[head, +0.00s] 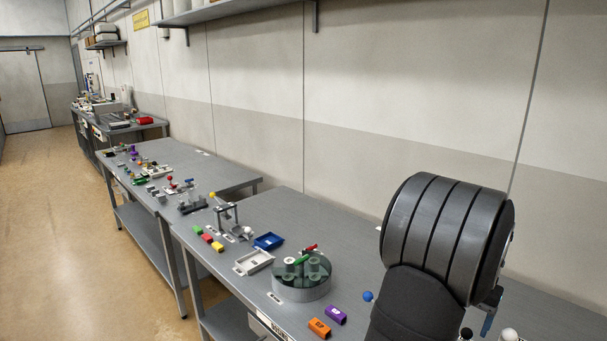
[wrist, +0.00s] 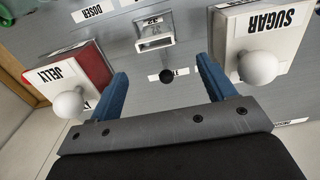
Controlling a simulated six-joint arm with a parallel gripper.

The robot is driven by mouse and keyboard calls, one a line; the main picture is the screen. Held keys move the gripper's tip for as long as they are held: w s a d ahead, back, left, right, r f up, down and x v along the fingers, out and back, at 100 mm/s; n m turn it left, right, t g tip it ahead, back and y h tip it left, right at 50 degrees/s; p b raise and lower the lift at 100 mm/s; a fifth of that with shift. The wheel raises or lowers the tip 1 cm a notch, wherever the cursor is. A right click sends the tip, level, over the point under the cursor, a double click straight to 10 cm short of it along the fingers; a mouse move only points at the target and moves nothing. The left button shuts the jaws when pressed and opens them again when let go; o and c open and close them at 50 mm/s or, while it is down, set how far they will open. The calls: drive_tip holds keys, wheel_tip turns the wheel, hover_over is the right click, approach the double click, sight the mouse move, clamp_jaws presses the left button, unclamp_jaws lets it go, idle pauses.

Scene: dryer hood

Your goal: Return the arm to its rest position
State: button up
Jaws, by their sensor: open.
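My arm (head: 440,240) fills the right of the head view and hides most of my gripper there; a bit of a blue finger shows below it. In the wrist view my gripper (wrist: 163,66) has its two blue fingers wide apart, with nothing held between them. A JELLY box (wrist: 70,72) with a white ball knob is left of the fingers. A SUGAR box (wrist: 262,35) with a white ball knob is right of them. Whether the fingers touch either box is unclear.
A round grey-green fixture (head: 301,285), an orange block (head: 319,328), a purple block (head: 336,315), a white tray (head: 254,262) and a blue tray (head: 268,241) are on the bench left of my arm. A wall runs behind the bench; a shelf (head: 235,12) hangs on it.

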drive_tip(key=w+a+r+n, duration=0.3)
drive_tip(key=w+a+r, duration=0.5)
drive_tip(key=w+r, duration=0.4)
drive_tip(key=a+f+n, duration=0.2)
drive_tip(key=a+f, duration=0.7)
drive_tip(key=a, duration=0.4)
drive_tip(key=s+a+f+n, duration=0.1)
drive_tip(key=a+f+n, duration=0.1)
drive_tip(key=a+f, duration=0.8)
drive_tip(key=shift+a+f, duration=0.3)
drive_tip(key=shift+a, duration=1.65)
drive_tip(key=shift+s+n, duration=0.1)
drive_tip(key=shift+n, duration=0.2)
